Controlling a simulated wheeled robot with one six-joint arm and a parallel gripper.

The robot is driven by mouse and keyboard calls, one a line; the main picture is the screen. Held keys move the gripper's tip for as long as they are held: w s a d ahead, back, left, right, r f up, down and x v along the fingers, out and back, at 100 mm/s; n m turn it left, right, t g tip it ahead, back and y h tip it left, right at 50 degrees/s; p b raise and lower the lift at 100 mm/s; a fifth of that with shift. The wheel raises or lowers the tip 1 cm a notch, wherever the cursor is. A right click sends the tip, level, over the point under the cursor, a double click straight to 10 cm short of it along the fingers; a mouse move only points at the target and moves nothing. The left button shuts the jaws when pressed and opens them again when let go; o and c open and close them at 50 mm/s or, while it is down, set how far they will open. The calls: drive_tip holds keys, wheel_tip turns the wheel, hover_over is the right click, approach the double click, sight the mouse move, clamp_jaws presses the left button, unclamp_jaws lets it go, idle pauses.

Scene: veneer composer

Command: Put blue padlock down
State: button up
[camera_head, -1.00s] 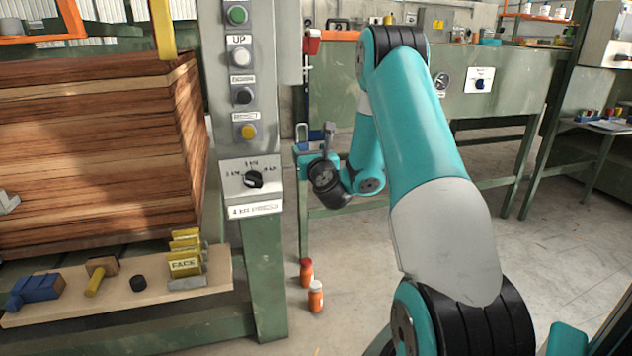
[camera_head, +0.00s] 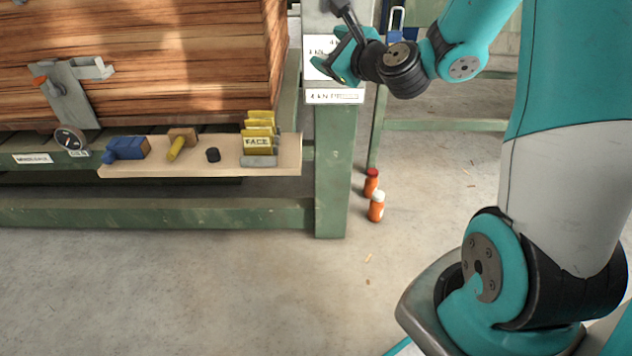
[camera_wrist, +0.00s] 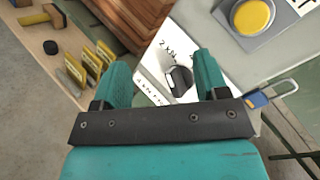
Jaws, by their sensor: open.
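The blue padlock (camera_head: 401,36) has a grey shackle and is right of the machine column, behind my wrist in the head view. In the wrist view the padlock (camera_wrist: 256,100) lies to the right of my right finger, clear of both fingers, its shackle pointing right. What bears it is unclear.
Orange bottles (camera_head: 376,208) stand on the floor by the green column leg (camera_head: 332,180).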

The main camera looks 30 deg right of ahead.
drive_tip(key=s+a+f+n+g+y, duration=0.1)
drive_tip(key=s+a+n+g+y, duration=0.4)
drive_tip(key=a+n, duration=0.55)
drive_tip(key=s+a+f+n+g+y, duration=0.1)
drive_tip(key=s+a+n+g+y, duration=0.1)
drive_tip(key=s+a+n+g, duration=0.65)
drive_tip(key=s+a+f+n+g+h, duration=0.1)
drive_tip(key=s+n, duration=0.6)
drive_tip(key=n, duration=0.1)
drive_tip(key=s+a+n+g+h, duration=0.2)
drive_tip(key=s+n, duration=0.5)
drive_tip(key=s, duration=0.1)
drive_tip(key=shift+s+a+f+n+h, duration=0.15)
drive_tip(key=shift+a+f+n+h, duration=0.15)
drive_tip(key=shift+f+n, duration=0.1)
drive_tip(key=shift+g, duration=0.25)
